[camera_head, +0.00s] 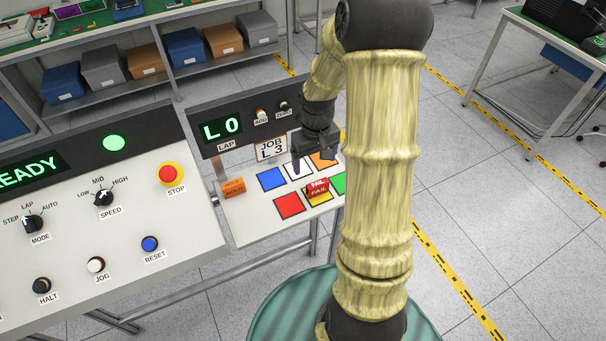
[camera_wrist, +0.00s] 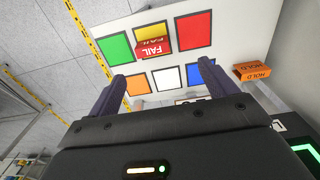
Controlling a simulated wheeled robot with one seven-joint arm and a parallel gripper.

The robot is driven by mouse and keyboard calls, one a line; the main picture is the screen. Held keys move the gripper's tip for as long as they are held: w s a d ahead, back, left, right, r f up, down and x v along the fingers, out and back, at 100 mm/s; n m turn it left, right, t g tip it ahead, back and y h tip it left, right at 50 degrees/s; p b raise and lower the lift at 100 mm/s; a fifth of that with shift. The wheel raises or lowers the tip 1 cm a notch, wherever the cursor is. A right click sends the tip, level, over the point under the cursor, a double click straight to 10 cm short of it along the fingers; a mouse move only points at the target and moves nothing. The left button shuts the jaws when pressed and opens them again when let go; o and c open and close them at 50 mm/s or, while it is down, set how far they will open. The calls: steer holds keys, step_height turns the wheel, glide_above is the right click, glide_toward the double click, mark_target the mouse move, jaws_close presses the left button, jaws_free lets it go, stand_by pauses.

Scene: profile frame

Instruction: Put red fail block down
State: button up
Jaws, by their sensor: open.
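The red FAIL block (camera_head: 317,187) sits on the yellow square (camera_head: 320,201) of the white sorting board, covering part of it. In the wrist view the block (camera_wrist: 154,48) lies over the lower part of the yellow square (camera_wrist: 150,33), toward the white square (camera_wrist: 168,77). My gripper (camera_head: 305,166) is above the board near the white square, beside the block. In the wrist view its two fingers (camera_wrist: 163,74) are spread with nothing between them, and the block is beyond the fingertips, apart from them.
An orange HOLD block (camera_head: 232,187) stands at the board's left edge. Red (camera_head: 289,206), blue (camera_head: 271,180), orange and green squares are free. A JOB L 3 sign (camera_head: 271,149) stands at the back. The control panel (camera_head: 140,235) with its stop button is to the left.

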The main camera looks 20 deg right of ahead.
steer(key=s+a+r+t, duration=0.2)
steer(key=s+a+r, duration=0.5)
steer(key=s+a, duration=0.4)
steer(key=shift+s+a, duration=0.2)
steer(key=shift+s, duration=0.05)
steer(key=shift+r, duration=0.1)
stand_by(0.5)
